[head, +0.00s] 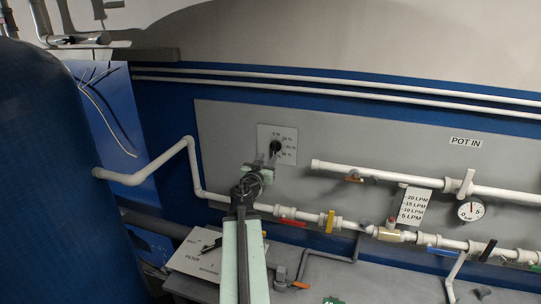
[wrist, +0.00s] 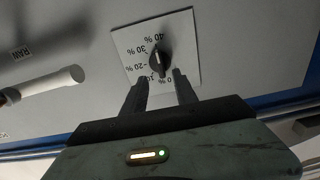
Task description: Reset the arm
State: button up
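My arm reaches up to the wall panel in the head view, with my gripper (head: 272,160) close to a dark round knob (head: 275,146) on a white dial plate (head: 290,132). In the wrist view the knob (wrist: 159,60) sits in the middle of the plate (wrist: 187,38), which has percent marks printed around it. The two dark fingers of my gripper (wrist: 161,77) are apart, with an empty gap between them. Their tips lie just short of the knob in the picture; I cannot tell whether they touch it or the plate.
White pipes with coloured valve handles run along the panel below and right of the dial, with a flow scale (head: 413,206) and a round gauge (head: 471,210). A large blue tank (head: 50,170) stands at the left. A filter sign (head: 205,255) lies below.

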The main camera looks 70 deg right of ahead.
dwell(0.4)
